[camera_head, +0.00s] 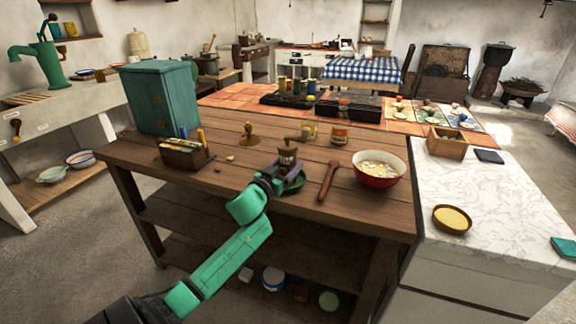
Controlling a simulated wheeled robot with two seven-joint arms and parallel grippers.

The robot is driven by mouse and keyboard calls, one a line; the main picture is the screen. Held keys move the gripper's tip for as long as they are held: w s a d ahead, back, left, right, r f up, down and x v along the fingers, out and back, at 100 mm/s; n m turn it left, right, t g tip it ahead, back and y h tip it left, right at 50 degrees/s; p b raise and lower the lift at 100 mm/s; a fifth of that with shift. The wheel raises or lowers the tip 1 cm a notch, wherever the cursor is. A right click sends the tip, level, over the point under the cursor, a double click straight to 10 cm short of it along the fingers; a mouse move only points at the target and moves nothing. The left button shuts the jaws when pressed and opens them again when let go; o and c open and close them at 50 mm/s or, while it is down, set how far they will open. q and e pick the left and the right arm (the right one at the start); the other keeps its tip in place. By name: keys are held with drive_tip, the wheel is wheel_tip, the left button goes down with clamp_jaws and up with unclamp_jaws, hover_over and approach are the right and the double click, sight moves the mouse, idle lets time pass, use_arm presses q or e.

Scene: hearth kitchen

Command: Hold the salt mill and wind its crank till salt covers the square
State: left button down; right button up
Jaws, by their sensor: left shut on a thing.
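The salt mill (287,153) is a small brown mill near the front middle of the wooden table. A thin crank shows at its top. My left gripper (284,172) is shut on the mill's lower body, with the green arm reaching in from the bottom left. A dark green dish (297,184) lies just right of and below the gripper, partly hidden by it. I cannot make out the square or any salt on it. My right gripper is not in view.
On the wooden table (225,180), a wooden spoon (328,180) and a red bowl (379,169) stand right of the mill. The front-left tabletop is mostly clear.

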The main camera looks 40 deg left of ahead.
use_arm(q)
unclamp_jaws()
drive_tip(key=s+d, duration=0.2)
drive_tip(key=s, duration=1.2)
drive_tip(key=shift+s+d+p, duration=0.2)
drive_tip(key=shift+d+p, duration=0.05)
drive_tip(key=shift+p, duration=0.05)
